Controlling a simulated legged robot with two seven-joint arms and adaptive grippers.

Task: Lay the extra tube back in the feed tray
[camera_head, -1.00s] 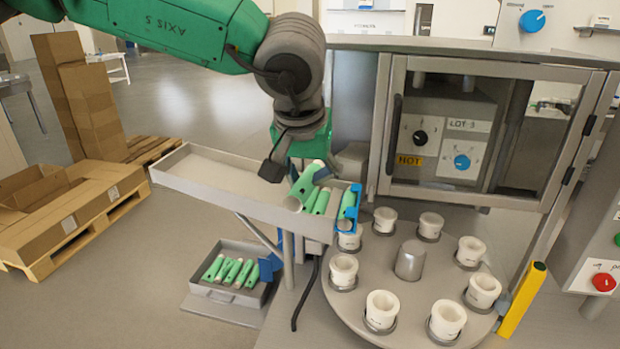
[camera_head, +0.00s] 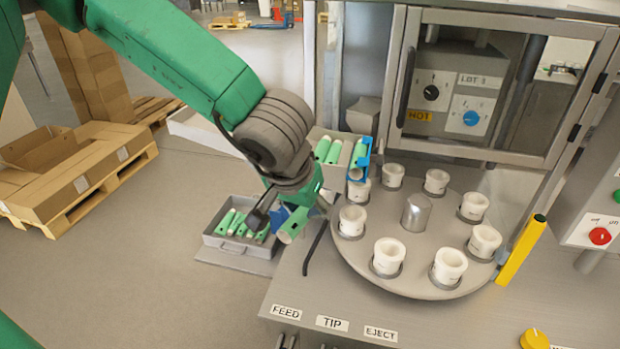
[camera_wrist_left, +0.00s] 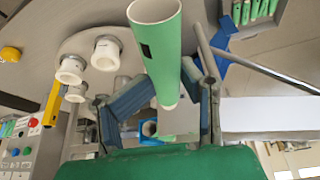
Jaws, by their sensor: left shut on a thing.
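My left gripper (camera_head: 277,212) is shut on a green tube (camera_head: 292,226). In the head view the tube is tilted, its open end toward the camera, just right of the low tray. The left wrist view shows the tube (camera_wrist_left: 162,50) between the two fingers. The low grey tray (camera_head: 236,246) holds several green tubes (camera_head: 238,225) side by side, partly hidden by the gripper. The long raised tray (camera_head: 195,132) is partly hidden behind my arm; green tubes (camera_head: 333,151) lie at its right end by a blue stop (camera_head: 365,160). I cannot tell which tray is named feed.
A round turntable (camera_head: 415,275) with several white cups (camera_head: 388,255) and a metal post (camera_head: 416,213) stands right of the gripper. A dark bent rod (camera_head: 314,249) rises between gripper and turntable. A yellow post (camera_head: 522,250) stands at the right. The floor left of the low tray is clear.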

